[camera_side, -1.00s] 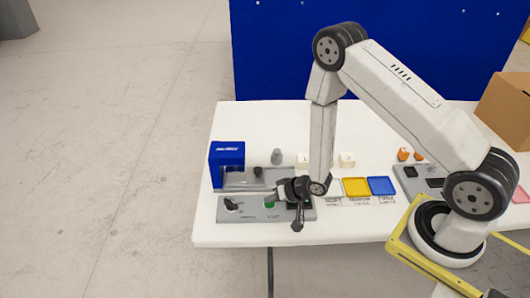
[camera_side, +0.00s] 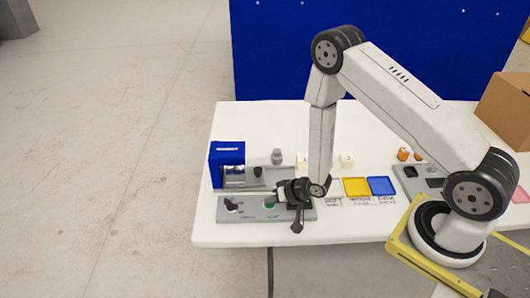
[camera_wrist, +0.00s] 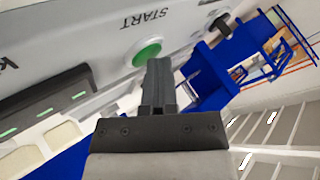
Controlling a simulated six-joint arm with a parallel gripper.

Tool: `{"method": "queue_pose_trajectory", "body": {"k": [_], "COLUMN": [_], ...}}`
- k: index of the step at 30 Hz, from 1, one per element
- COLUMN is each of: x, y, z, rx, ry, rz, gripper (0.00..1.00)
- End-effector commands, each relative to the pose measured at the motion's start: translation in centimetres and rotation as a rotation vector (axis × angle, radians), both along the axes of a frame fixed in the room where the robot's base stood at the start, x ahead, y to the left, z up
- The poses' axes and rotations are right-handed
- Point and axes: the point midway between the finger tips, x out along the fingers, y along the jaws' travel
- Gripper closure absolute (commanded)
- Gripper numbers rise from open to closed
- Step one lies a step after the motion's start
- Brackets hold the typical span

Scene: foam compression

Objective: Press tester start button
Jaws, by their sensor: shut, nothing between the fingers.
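The green start button (camera_wrist: 147,52) sits on the grey control panel (camera_wrist: 60,40) beside the word START in the wrist view. It also shows in the side view as a green dot (camera_side: 269,206). My gripper (camera_wrist: 158,66) is shut and empty, its dark fingertips right at the button's lower edge in the picture. I cannot tell whether they touch it. In the side view my gripper (camera_side: 279,195) is low over the panel, close to the button. The blue tester (camera_side: 227,165) stands behind the panel's left end. A black knob (camera_side: 232,203) is on the panel's left.
A grey weight-like piece (camera_side: 277,156) and pale blocks (camera_side: 346,159) stand behind the panel. Yellow (camera_side: 356,187) and blue (camera_side: 381,186) trays lie to the right. A cardboard box (camera_side: 505,108) is at the far right. The white table (camera_side: 225,232) is clear in front of the panel.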

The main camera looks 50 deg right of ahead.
Motion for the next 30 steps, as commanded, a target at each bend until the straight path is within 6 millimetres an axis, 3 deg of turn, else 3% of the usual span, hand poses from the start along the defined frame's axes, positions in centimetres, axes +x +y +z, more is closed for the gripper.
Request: {"method": "queue_pose_trajectory", "body": {"k": [30], "x": [0.0], "y": [0.0], "z": [1.7], "rx": [0.000], "ry": [0.001], "rz": [0.001], "gripper": [1.00]}}
